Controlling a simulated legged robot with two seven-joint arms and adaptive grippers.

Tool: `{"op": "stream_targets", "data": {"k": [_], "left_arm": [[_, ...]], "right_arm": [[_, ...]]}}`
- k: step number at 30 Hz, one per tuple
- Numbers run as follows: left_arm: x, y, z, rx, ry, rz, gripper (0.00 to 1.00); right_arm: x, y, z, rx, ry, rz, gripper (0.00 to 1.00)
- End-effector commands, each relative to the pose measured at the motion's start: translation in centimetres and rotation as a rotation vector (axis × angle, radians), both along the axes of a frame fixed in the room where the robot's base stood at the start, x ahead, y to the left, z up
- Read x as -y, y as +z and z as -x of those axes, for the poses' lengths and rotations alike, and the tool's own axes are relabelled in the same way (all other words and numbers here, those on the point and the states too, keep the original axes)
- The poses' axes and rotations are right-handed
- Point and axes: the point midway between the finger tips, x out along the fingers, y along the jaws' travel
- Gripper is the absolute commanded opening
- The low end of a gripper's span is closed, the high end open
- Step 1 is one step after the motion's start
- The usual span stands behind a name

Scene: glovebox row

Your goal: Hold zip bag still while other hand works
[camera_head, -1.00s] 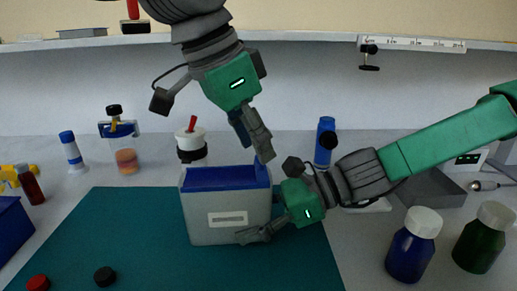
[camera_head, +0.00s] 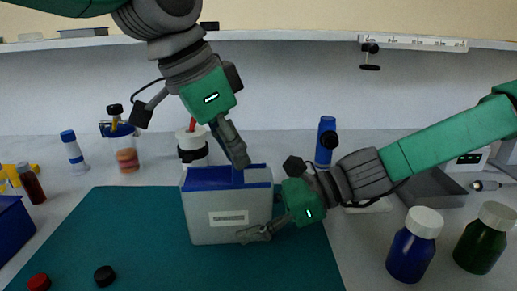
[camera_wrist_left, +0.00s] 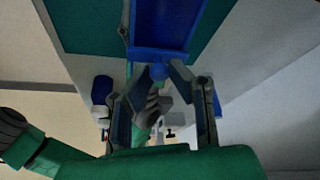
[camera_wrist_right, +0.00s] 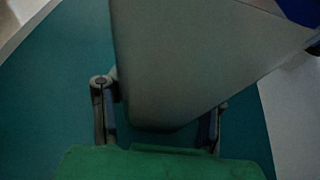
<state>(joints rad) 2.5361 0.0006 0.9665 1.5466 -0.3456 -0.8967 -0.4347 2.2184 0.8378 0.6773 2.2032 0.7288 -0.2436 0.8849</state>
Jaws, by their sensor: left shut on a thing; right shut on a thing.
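The zip bag (camera_head: 215,225) is a grey, box-shaped pouch with a blue top and a pale label, standing upright on the teal mat (camera_head: 150,265). My left gripper (camera_head: 240,163) is above its top edge, shut on a small blue slider tab (camera_head: 238,177). In the left wrist view, the fingertips (camera_wrist_left: 160,72) close on this tab (camera_wrist_left: 159,70) at the edge of the bag's blue top (camera_wrist_left: 165,25). My right gripper (camera_head: 262,232) is shut on the bag's lower right side. In the right wrist view, the bag (camera_wrist_right: 190,60) fills the space between its fingers (camera_wrist_right: 160,110).
Blue (camera_head: 410,250) and green (camera_head: 482,240) bottles with white caps stand at right. A blue-capped tube (camera_head: 326,142) stands behind my right arm. A red cap (camera_head: 39,283) and a black cap (camera_head: 104,276) lie on the mat at front left. The mat left of the bag is clear.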

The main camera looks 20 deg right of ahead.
Motion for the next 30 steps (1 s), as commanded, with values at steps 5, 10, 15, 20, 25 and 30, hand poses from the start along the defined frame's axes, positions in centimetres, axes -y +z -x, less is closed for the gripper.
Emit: {"op": "stream_targets", "data": {"k": [5, 10, 15, 20, 25, 30], "left_arm": [[-4.9, 0.2, -1.2, 0.002, 0.006, 0.004, 0.00], [-7.2, 0.1, -1.7, 0.001, 0.003, 0.002, 0.00], [-7.5, 0.1, -1.7, 0.002, 0.001, -0.002, 0.00], [-7.6, 0.0, -1.8, 0.002, 0.002, -0.003, 0.00], [-7.6, 0.0, -1.8, 0.001, 0.002, -0.002, 0.37], [-7.7, 0.0, -1.7, 0.001, 0.001, 0.000, 0.37]], "right_arm": [[-0.1, 0.0, 0.1, 0.001, 0.003, 0.001, 0.19], [0.0, 0.0, 0.1, 0.001, 0.003, -0.001, 0.19], [0.2, -0.1, 0.1, 0.001, 0.002, -0.002, 0.19], [0.2, -0.1, 0.0, 0.000, 0.000, -0.001, 0.19], [0.2, -0.2, 0.0, -0.001, -0.001, 0.001, 0.19], [0.0, -0.2, 0.0, -0.001, 0.000, 0.002, 0.19]]}}
